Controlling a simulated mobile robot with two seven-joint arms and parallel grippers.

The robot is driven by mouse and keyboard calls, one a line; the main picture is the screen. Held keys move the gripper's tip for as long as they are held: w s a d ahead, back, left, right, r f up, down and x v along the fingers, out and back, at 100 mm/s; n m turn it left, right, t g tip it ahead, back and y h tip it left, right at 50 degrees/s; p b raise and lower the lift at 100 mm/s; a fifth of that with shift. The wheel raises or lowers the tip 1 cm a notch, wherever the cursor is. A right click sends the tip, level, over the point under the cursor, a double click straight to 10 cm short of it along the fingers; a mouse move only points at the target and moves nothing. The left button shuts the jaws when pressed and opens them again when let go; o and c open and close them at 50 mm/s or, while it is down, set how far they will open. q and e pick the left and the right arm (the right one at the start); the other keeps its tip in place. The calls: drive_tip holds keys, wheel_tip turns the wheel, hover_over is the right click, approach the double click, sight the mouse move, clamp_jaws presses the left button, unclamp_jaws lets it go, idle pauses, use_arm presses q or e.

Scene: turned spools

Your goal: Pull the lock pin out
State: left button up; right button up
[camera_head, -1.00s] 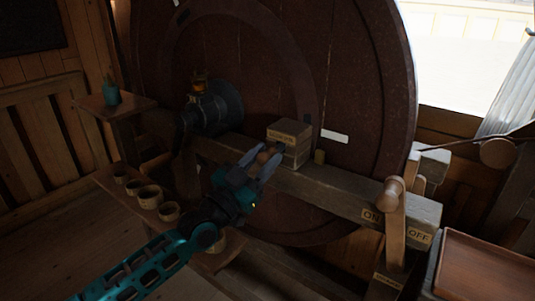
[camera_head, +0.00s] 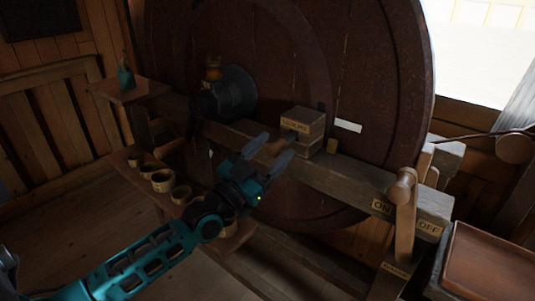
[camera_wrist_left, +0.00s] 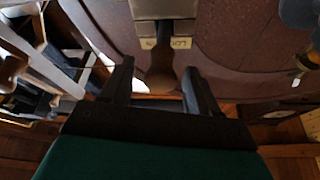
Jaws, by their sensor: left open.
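The lock pin (camera_head: 276,147) shows as a brown wooden knob on the near side of a small wooden block (camera_head: 303,122) on the beam. In the left wrist view the pin's rounded end (camera_wrist_left: 161,76) hangs below a label that appears to read LOCK (camera_wrist_left: 180,43). My left gripper (camera_head: 273,149) is open, with one finger on each side of the knob. In the wrist view a gap shows between the knob and each finger (camera_wrist_left: 159,70). The pin's inner end is hidden in the block. My right gripper is out of view.
A large dark wheel (camera_head: 385,90) stands behind the beam (camera_head: 350,180). A wooden lever (camera_head: 405,215) with ON and OFF labels is at the beam's right end. Several small cups (camera_head: 162,181) sit on a low shelf at left. A brown tray (camera_head: 490,262) is at lower right.

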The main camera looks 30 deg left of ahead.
use_arm(q)
drive_tip(key=b+v, duration=0.1)
drive_tip(key=v, duration=1.2)
drive_tip(key=s+d+f+n+g+y, duration=0.1)
drive_tip(key=s+d+f+g, duration=0.1)
drive_tip(key=f, duration=0.6)
drive_tip(key=s+d+f+n+g+y, duration=0.1)
drive_tip(key=s+d+f+g, duration=0.2)
drive_tip(key=f, duration=0.6)
drive_tip(key=s+d+f+n+g+y, duration=0.1)
drive_tip(key=s+d+f+g, duration=0.1)
drive_tip(key=d+f+g, duration=0.4)
wheel_tip(320, 180, down, 3)
drive_tip(key=shift+s+d+r, duration=0.1)
drive_tip(key=shift+s+d, duration=0.25)
drive_tip(key=shift+d, duration=0.25)
drive_tip(key=shift+o, duration=0.2)
